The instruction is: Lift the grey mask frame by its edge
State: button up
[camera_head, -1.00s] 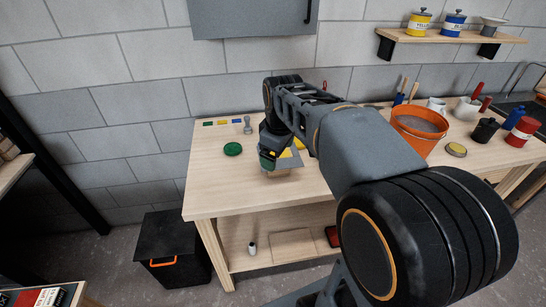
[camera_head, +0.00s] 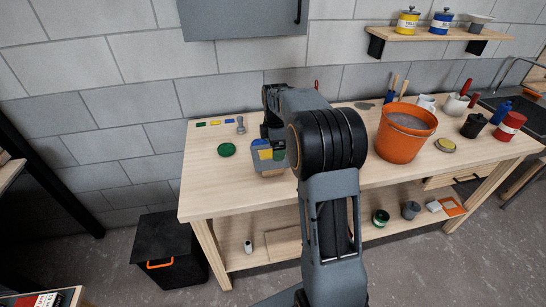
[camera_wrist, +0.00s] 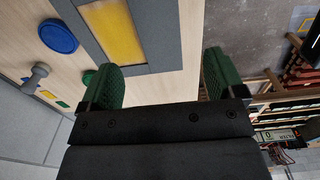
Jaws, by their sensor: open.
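The grey mask frame (camera_wrist: 164,32) lies on the wooden workbench at the upper left of the wrist view, with yellow paint (camera_wrist: 117,30) showing in its opening. My gripper (camera_wrist: 164,72) is open, with its green pads apart and no object gripped. The frame's near right corner appears between the pads in the picture; I cannot tell the height gap.
A green lid (camera_head: 227,150) and a small grey peg-like item (camera_head: 240,125) lie left of the frame. An orange bucket (camera_head: 402,143) stands to the right, with cups and tins beyond it. A black bin (camera_head: 172,245) stands on the floor. The bench's left end is mostly clear.

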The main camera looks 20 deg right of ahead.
jog(key=shift+f+p, duration=0.85)
jog(key=shift+f, duration=2.15)
jog(key=c, duration=1)
jog(key=shift+r, duration=0.1)
